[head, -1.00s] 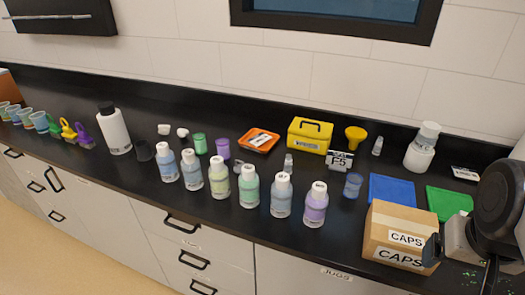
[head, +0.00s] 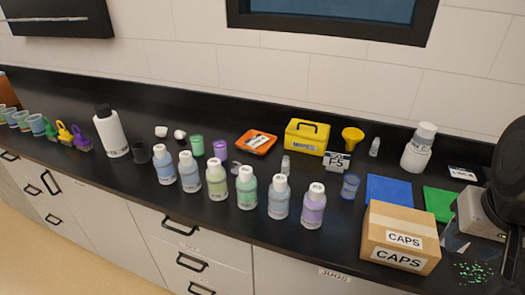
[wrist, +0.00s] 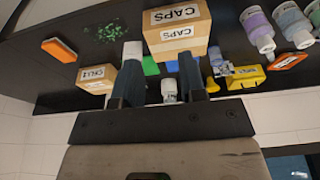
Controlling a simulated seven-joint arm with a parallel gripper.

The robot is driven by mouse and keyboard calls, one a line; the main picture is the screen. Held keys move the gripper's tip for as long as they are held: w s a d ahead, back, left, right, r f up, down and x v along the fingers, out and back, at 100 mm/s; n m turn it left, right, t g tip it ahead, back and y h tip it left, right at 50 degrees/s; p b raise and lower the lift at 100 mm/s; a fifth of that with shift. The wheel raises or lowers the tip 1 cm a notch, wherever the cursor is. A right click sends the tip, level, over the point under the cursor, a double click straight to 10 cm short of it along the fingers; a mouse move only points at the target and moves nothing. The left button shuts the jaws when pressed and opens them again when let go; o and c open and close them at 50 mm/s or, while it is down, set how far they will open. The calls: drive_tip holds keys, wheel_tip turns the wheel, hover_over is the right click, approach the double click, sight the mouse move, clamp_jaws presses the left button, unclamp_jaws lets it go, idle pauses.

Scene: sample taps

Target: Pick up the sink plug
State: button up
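I cannot pick out a sink plug with certainty. A small dark cup-like piece (head: 140,152) stands beside the large white bottle on the left of the counter. Two small white pieces lie behind it, one (head: 161,131) left of the other (head: 180,135); they are too small to name. In the wrist view, my gripper (wrist: 160,54) has its two fingers wide apart with nothing held between them. The CAPS box lies beyond the fingertips there. In the head view, only part of my dark arm shows at the right edge, far from these small pieces.
A CAPS box (head: 400,236) stands at the front right, near green pellets (head: 473,271). Several filled bottles (head: 217,180) form a row along the front. An orange tray (head: 257,142), yellow case (head: 307,137) and yellow funnel (head: 353,138) stand behind. Some bare counter lies left of the bottles.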

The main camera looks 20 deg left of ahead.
drive_tip(key=w+a+m+y, duration=0.4)
drive_tip(key=w+a+m, duration=0.2)
drive_tip(key=w+a, duration=0.75)
drive_tip(key=w+a+m+y, duration=0.5)
drive_tip(key=w+a+m, duration=0.25)
drive_tip(key=a, duration=1.05)
drive_tip(key=w+a+m+y, duration=0.4)
drive_tip(key=w+a+m, duration=0.2)
drive_tip(key=w+a, duration=0.75)
approach(237, 167)
drive_tip(key=shift+s+a+r+g, duration=0.2)
drive_tip(key=shift+a+r+g, duration=0.25)
drive_tip(key=shift+r, duration=0.4)
drive_tip(key=shift+a, duration=0.15)
drive_tip(key=shift+x, duration=1.2)
drive_tip(key=shift+a, duration=0.1)
drive_tip(key=shift+x, duration=2.55)
